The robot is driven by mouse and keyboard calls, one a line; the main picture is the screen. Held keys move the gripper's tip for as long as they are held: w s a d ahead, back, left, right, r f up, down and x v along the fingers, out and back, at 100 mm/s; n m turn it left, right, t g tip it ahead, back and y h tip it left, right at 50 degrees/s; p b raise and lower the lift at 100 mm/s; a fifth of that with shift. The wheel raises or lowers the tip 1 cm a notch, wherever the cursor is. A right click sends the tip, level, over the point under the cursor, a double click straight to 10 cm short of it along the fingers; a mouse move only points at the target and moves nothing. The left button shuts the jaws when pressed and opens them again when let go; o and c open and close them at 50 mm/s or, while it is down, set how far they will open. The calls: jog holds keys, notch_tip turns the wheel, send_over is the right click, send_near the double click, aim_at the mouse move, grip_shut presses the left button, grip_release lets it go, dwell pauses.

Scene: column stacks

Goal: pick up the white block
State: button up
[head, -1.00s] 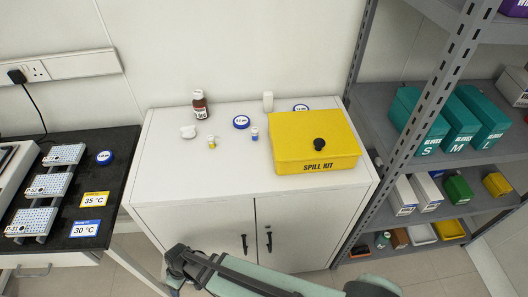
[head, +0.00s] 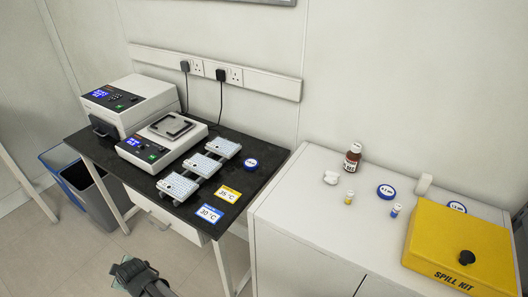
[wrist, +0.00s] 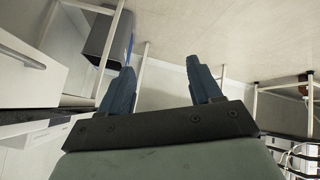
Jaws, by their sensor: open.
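A small white upright block (head: 424,183) stands on the white cabinet top, behind the yellow spill kit box (head: 455,240). A lumpy white piece (head: 331,177) lies nearer the cabinet's left side; I cannot tell exactly what it is. My gripper (wrist: 160,88) is open and empty in the wrist view, its two dark blue fingers apart. In the head view my gripper (head: 142,278) is low at the bottom edge, over the floor and well away from the block. The wrist view does not show the block.
On the cabinet (head: 300,225) stand a brown bottle (head: 352,157), two small vials and blue-ringed discs. The black bench (head: 245,165) at left holds instruments and several pale blue plates (head: 178,186). A grey bin (head: 92,190) stands at far left. Floor in front is open.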

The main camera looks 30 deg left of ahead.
jog(key=s+a+r+y, duration=0.1)
jog(key=s+a+r, duration=0.15)
jog(key=r, duration=0.45)
jog(key=w+r+m, duration=0.1)
jog(key=w+r, duration=0.3)
jog(key=w, duration=0.1)
jog(key=w+d+r+m, duration=0.3)
jog(key=w+r, duration=0.1)
jog(key=w, duration=0.3)
jog(key=w+d+r+m, duration=0.3)
jog(key=w+d, duration=0.1)
jog(key=w, duration=0.4)
jog(key=w+d+r+m, duration=0.2)
jog(key=w+d+r, duration=0.15)
jog(key=w, duration=0.35)
notch_tip(320, 180, up, 12)
jog(key=m+t+h, duration=0.4)
jog(key=m+h, duration=0.5)
jog(key=m, duration=0.4)
send_over(428, 177)
jog(key=s, duration=0.3)
jog(key=shift+t, duration=0.3)
jog(key=x, duration=0.7)
jog(key=shift+f, duration=0.25)
jog(key=shift+s+x, duration=0.15)
jog(key=shift+x, duration=1.1)
jog(key=shift+s+x, duration=0.1)
jog(key=shift+x, duration=1.15)
jog(key=shift+d+f, duration=0.1)
jog(key=shift+f, duration=0.05)
